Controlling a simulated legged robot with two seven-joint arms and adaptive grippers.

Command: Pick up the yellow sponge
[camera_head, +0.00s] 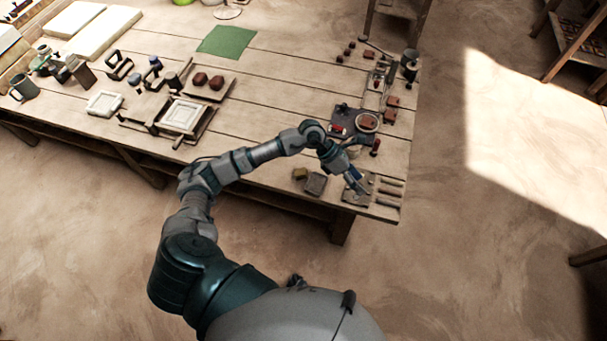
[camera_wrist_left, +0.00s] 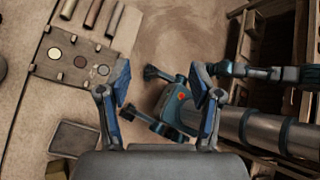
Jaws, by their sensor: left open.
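A small dull yellow-brown block, which looks like the yellow sponge (camera_head: 299,174), lies near the front edge of the workbench, left of a dark grey block or tray (camera_head: 315,184). In the left wrist view, part of a brownish block (camera_wrist_left: 57,170) shows at the bottom left edge, below a grey tray-like thing (camera_wrist_left: 73,138). My left gripper (camera_head: 357,183) is above the bench's front right corner, to the right of the sponge and apart from it.
A plate with round inserts (camera_wrist_left: 72,58) and several rods (camera_wrist_left: 97,16) lie near the corner. Behind my left arm are a dark tray with a ring (camera_head: 367,122) and small tools. A green mat (camera_head: 227,41) lies farther back. The middle bench is mostly clear.

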